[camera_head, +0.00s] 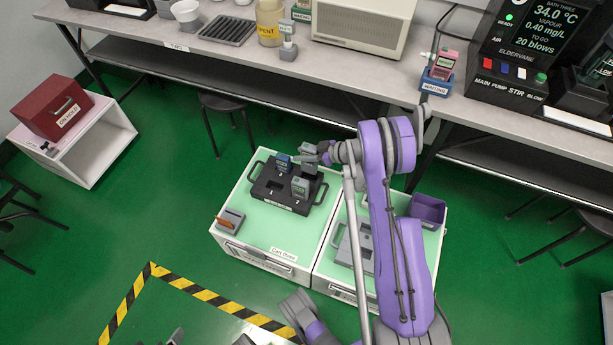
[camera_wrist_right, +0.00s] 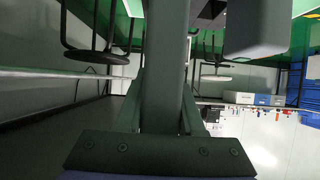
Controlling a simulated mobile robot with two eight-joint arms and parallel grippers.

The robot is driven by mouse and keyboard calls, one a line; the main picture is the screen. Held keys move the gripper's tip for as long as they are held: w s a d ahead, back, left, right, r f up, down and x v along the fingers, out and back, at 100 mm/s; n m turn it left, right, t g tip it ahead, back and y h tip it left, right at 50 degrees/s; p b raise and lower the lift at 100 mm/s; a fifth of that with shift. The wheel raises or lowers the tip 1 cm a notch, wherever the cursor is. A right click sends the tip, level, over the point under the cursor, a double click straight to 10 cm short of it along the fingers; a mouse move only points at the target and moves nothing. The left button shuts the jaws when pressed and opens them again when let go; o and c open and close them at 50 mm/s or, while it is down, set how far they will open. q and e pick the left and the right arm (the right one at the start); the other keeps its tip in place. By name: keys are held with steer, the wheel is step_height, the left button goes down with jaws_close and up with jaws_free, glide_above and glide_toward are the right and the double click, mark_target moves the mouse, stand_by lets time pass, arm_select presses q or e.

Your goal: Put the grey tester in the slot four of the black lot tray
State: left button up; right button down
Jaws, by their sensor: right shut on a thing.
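The black lot tray (camera_head: 268,194) lies on the pale green top of the left cart, with a handle at each end. My right gripper (camera_head: 317,158) is over its far right part, shut on a grey tester (camera_head: 309,168) at the tray's back right. I cannot tell whether this tester is seated in a slot. Another grey tester (camera_head: 300,187) stands upright in the front right of the tray, and a blue one (camera_head: 283,160) at the back. A grey block (camera_wrist_right: 257,30) shows at the top right of the right wrist view. Grey parts at the head view's bottom edge may be my left gripper.
A grey holder with an orange piece (camera_head: 231,220) is at the cart's front left. The right cart carries a grey tray (camera_head: 354,246) and a purple bin (camera_head: 428,210). The bench (camera_head: 270,58) behind holds a pink tester in a blue stand (camera_head: 442,66). Green floor is open at left.

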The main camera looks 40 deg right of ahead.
mark_target(303, 167)
step_height(303, 167, down, 8)
steer(key=shift+f+b, duration=0.15)
steer(key=shift+b, duration=0.8)
steer(key=shift+f, duration=0.25)
steer(key=c, duration=0.5)
jaws_free()
steer(key=shift+r, duration=0.2)
